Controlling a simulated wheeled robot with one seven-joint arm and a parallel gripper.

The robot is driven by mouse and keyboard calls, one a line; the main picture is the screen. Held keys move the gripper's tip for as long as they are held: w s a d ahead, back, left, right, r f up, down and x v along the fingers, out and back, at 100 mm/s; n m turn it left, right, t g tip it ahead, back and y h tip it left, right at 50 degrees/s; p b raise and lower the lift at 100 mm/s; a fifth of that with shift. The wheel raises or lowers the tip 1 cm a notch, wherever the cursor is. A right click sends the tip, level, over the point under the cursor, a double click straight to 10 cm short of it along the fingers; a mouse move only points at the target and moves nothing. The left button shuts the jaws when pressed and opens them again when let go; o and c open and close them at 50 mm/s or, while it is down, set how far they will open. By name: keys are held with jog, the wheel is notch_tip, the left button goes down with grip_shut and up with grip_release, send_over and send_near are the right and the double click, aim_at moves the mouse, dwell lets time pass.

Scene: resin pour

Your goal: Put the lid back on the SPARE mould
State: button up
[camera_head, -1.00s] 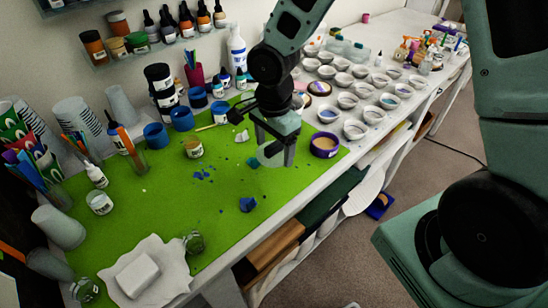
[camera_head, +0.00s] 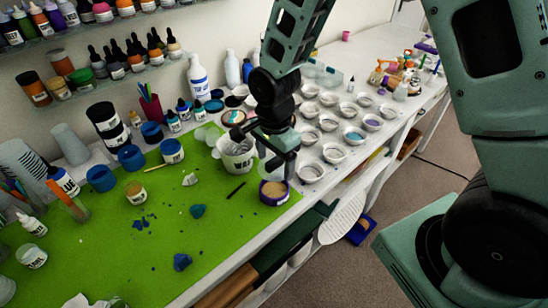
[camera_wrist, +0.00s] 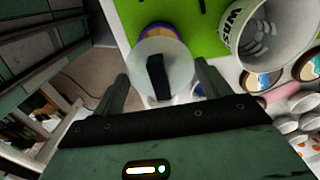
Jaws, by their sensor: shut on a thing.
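A pale round lid (camera_wrist: 142,73) with a black bar-shaped handle (camera_wrist: 156,77) lies between the fingers of my gripper (camera_wrist: 162,82) in the wrist view. My gripper (camera_head: 275,165) is shut on this lid. In the head view the lid is mostly hidden by the fingers. A round purple tub with a tan inside (camera_head: 273,192) stands at the right edge of the green mat, just below my gripper. Its purple and yellow rim (camera_wrist: 152,30) shows past the lid in the wrist view. I cannot read any SPARE label.
A white bucket with black lettering (camera_head: 237,158) stands just left of my gripper and is close in the wrist view (camera_wrist: 262,38). Several white bowls (camera_head: 334,153) stand to the right. A dark stick (camera_head: 236,190) and blue scraps (camera_head: 182,262) lie on the green mat (camera_head: 110,255).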

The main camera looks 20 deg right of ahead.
jog(key=shift+a+f+b, duration=0.1)
jog(key=shift+f+b, duration=2.35)
jog(key=shift+f, duration=0.7)
jog(key=shift+f, duration=0.1)
jog(key=o, duration=1)
jog(key=shift+r+p, duration=2.95)
jog(key=shift+r, duration=0.55)
grip_shut()
